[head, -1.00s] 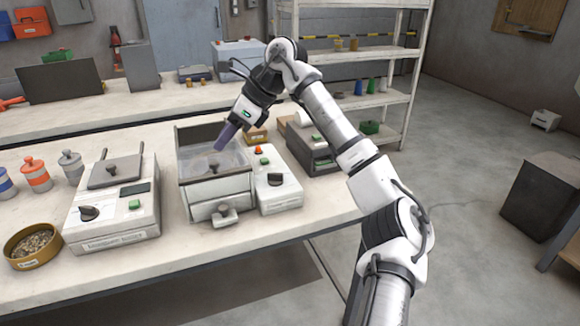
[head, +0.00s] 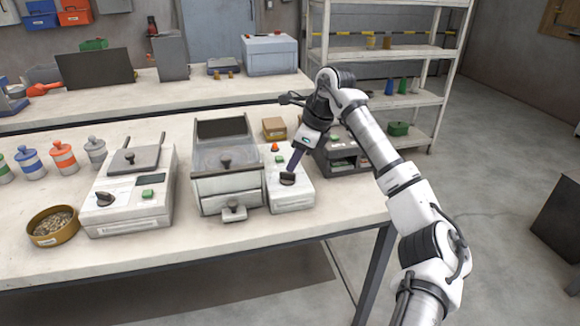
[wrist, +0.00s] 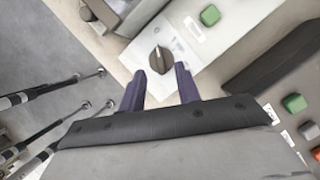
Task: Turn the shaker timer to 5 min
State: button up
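The shaker timer knob (head: 287,180) is dark and round with a raised grip bar, on the front of a white control box (head: 294,197). In the wrist view the knob (wrist: 160,59) lies just beyond my fingertips, on a pale dial plate. Its markings are too small to read. My gripper (head: 293,170) points down at the knob from above. In the wrist view my gripper (wrist: 161,76) has its two purple fingers apart with nothing between them. I cannot tell whether they touch the knob.
A lidded shaker unit (head: 228,184) stands directly left of the control box, and a dark open-fronted unit (head: 345,150) stands to its right. A green button (head: 279,159) and a red button (head: 275,147) sit behind the knob. A balance-like device (head: 128,200) is farther left.

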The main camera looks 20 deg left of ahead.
aim_at(288, 173)
jog(key=shift+p+x, duration=0.3)
jog(key=shift+x, duration=1.85)
jog(key=shift+c, duration=0.3)
grip_shut()
